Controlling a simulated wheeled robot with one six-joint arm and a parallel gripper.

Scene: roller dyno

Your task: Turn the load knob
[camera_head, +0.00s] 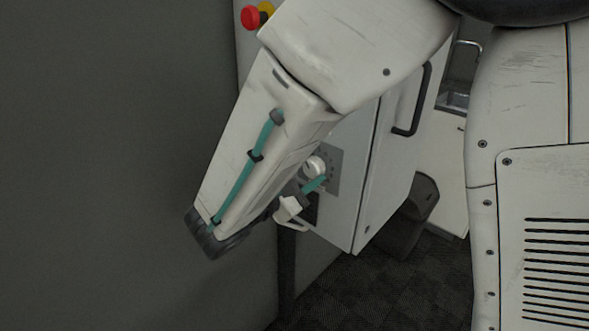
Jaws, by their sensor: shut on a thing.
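The load knob (316,165) is a small pale round knob on a grey dial plate (335,160) with marks around it, on the front of a light cabinet. My gripper (312,178) is at the knob, below the large pale links of my arm, and is shut on it. A teal part shows just below the knob. My forearm and wrist hide the left part of the panel and much of the gripper, so the exact finger contact and the knob's pointer are hard to make out.
The cabinet (375,185) has a dark vertical handle (414,100) on its side. A red stop button (250,17) on yellow sits at the top left. A dark bin (412,215) and a sink (455,101) are behind. A plain grey wall fills the left.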

